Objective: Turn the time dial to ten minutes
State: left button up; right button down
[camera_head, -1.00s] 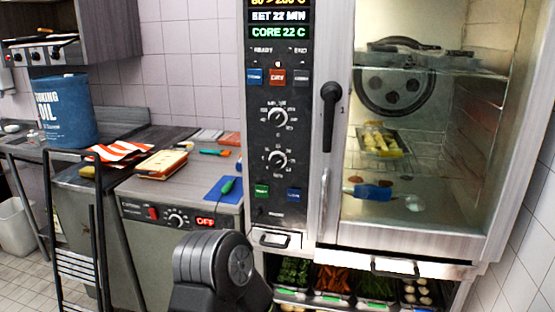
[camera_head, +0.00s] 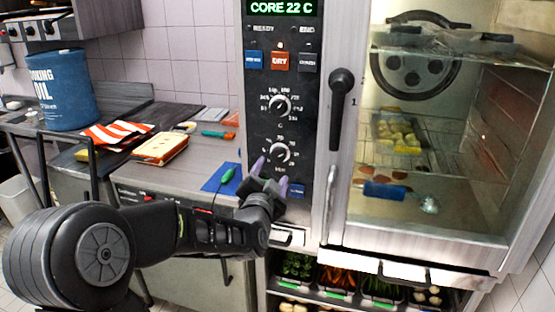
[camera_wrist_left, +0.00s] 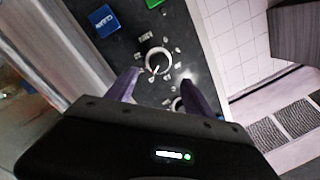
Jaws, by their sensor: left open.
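The time dial (camera_head: 279,152) is the lower of two round silver knobs on the oven's dark control panel, with a minute scale around it. It also shows in the left wrist view (camera_wrist_left: 158,61), where the picture is turned roughly upside down. My left gripper (camera_head: 270,173) is open, with purple fingers pointing at the panel just below the dial. In the left wrist view the fingers (camera_wrist_left: 160,77) stand apart with the dial ahead between them; nothing is held. I cannot make out the dial's exact setting. My right gripper is not in view.
The temperature dial (camera_head: 278,106) sits just above, under red and blue buttons. The oven door handle (camera_head: 338,108) stands out right of the panel. A blue mat (camera_head: 221,178) with a green-handled tool lies on the counter to the left.

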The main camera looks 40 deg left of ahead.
aim_at(278, 157)
pick_arm(q)
jog(key=p+x, duration=0.1)
jog(key=x, duration=0.7)
jog(key=shift+d+f+p, duration=0.1)
jog(key=shift+p, duration=0.25)
jog(key=shift+c, duration=0.2)
grip_shut()
dwell(0.4)
